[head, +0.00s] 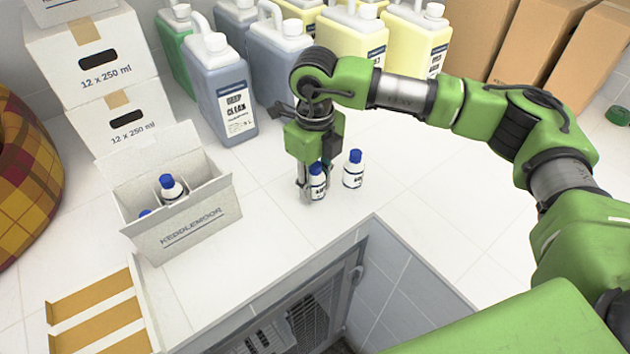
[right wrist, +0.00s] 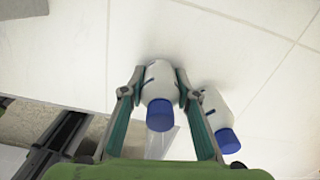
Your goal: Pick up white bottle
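A white bottle with a blue cap (head: 318,184) stands on the white counter, between the fingers of my right gripper (head: 313,188). In the right wrist view, the same bottle (right wrist: 160,78) has a fingertip against each side, and the right gripper (right wrist: 160,85) looks shut on it. Its base appears to be on or very near the counter. A second, similar white bottle (head: 353,170) stands just to the right, free of the gripper; it also shows in the right wrist view (right wrist: 215,108). My left gripper is not in view.
An open white carton (head: 190,222) at left holds blue-capped bottles. Large jugs (head: 220,95) line the back. Stacked boxes (head: 105,75) stand at back left. A flat tray with tan strips (head: 135,335) lies front left. The counter edge drops to a metal kennel door (head: 305,315).

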